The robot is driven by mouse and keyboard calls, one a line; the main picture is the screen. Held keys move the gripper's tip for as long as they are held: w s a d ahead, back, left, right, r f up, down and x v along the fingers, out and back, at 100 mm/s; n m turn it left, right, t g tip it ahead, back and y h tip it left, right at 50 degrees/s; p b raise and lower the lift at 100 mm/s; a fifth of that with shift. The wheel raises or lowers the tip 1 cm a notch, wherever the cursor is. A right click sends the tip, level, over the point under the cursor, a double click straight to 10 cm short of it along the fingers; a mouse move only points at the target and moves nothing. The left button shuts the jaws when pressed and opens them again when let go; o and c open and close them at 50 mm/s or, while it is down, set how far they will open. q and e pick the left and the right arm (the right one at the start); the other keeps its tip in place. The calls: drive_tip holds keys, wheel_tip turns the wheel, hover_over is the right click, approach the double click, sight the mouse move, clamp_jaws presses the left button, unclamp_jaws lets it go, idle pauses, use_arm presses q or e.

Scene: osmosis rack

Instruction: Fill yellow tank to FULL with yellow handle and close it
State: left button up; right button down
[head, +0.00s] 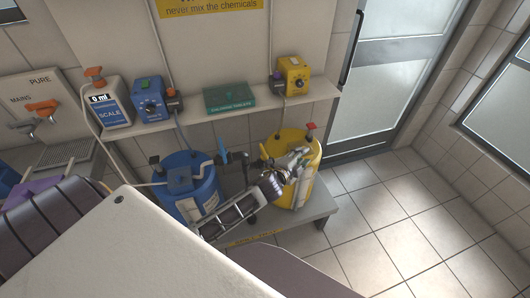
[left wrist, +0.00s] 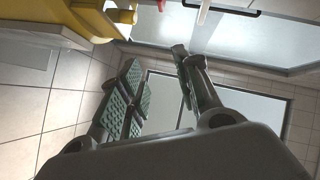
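The yellow tank (head: 312,160) stands on the right of a low grey bench, with a red part on its top. My left gripper (head: 296,157) is in front of the tank's upper part and hides some of it. A small yellowish piece (head: 264,151) by the tank's upper left may be the yellow handle; I cannot tell its position. In the left wrist view, my gripper's green-padded fingers (left wrist: 160,83) are apart with nothing between them. The yellow tank (left wrist: 70,18) shows there at the upper left, beside the fingers. My right gripper is not in view.
A blue tank (head: 185,190) stands left on the bench (head: 322,206), with pipes and a blue handle (head: 222,150) between the tanks. The shelf (head: 205,113) above holds a blue pump (head: 149,98), a yellow pump (head: 294,75) and a scale (head: 108,103). Open tiled floor lies right.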

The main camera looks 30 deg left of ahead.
use_arm(q)
drive_tip(key=w+d+r+m+t+h, duration=0.1)
drive_tip(key=d+r+m+h, duration=0.35)
drive_tip(key=r+m, duration=0.25)
drive_tip(key=w+d+r+m+t+h, duration=0.1)
drive_tip(key=w+d+r+m+h, duration=0.1)
drive_tip(key=d+r+m+h, duration=0.4)
drive_tip(key=s+d+r+m+g+h, duration=0.25)
drive_tip(key=m+g, duration=0.35)
drive_tip(key=m, duration=0.4)
drive_tip(key=s+d+r+m+g+h, duration=0.25)
drive_tip(key=m+g, duration=0.25)
drive_tip(key=m, duration=0.6)
drive_tip(key=s+a+f+m+g+y+b, duration=0.1)
drive_tip(key=s+a+f+m+g+y, duration=0.2)
drive_tip(key=a+f+m+g+y, duration=0.45)
drive_tip(key=a+r+m+y, duration=0.1)
drive_tip(key=a+m+y, duration=0.2)
drive_tip(key=a, duration=0.7)
drive_tip(key=a+r+m+t+y, duration=0.1)
drive_tip(key=a+r+m+y, duration=0.1)
drive_tip(key=a+y, duration=0.4)
drive_tip(key=a+m, duration=0.1)
drive_tip(key=a, duration=0.4)
drive_tip(key=shift+a+r+b, duration=0.2)
drive_tip(key=shift+a+b, duration=0.05)
drive_tip(key=shift+b, duration=0.1)
